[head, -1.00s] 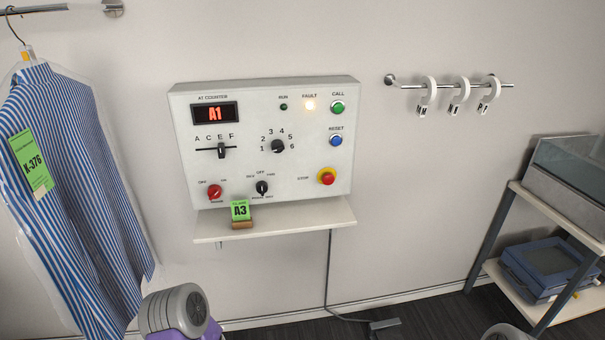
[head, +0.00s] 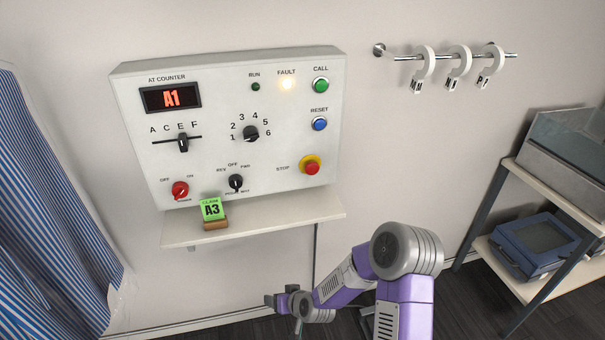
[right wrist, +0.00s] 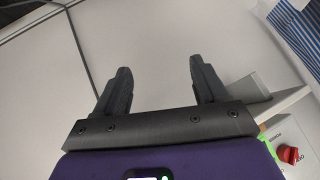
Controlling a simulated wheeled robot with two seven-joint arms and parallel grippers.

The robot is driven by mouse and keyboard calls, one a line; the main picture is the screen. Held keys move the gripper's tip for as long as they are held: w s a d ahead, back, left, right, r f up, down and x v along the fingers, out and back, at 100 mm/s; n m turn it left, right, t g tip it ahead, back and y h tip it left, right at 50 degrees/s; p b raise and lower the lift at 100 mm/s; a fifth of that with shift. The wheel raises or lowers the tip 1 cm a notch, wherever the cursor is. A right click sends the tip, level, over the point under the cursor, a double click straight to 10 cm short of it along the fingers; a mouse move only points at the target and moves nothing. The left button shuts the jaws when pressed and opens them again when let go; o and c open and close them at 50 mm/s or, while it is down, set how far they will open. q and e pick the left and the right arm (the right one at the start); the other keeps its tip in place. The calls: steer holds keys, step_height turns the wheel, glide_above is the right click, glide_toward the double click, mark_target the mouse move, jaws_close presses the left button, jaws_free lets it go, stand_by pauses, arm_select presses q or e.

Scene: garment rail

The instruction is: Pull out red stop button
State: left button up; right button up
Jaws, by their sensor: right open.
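The red stop button (head: 311,167) sits in a yellow collar at the lower right of the white control panel (head: 215,100). Whether the button is pressed in or out cannot be told. My left gripper is not in view.
The fault lamp (head: 287,84) glows. A rack with a blue tray (head: 540,246) stands at right.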

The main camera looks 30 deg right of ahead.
steer(key=w+d+r+t+h, duration=0.1)
steer(key=w+d+r, duration=0.1)
steer(key=r, duration=0.3)
steer(key=w+d+r+t+h, duration=0.1)
steer(key=w+d+r+t, duration=0.1)
steer(key=w+d+r, duration=0.1)
steer(key=w+d+r+t+h+b, duration=0.1)
steer(key=w+d+r+t, duration=0.1)
steer(key=d+r, duration=0.4)
steer(key=shift+w+r, duration=0.35)
steer(key=shift+w, duration=0.25)
steer(key=t+h+b, duration=0.1)
steer(key=t+h, duration=0.3)
glide_toward(313, 169)
steer(key=w, duration=0.2)
steer(key=shift+d+x, duration=0.1)
steer(key=shift+x, duration=1.75)
steer(key=shift+d+x, duration=0.15)
steer(key=shift+x, duration=1.65)
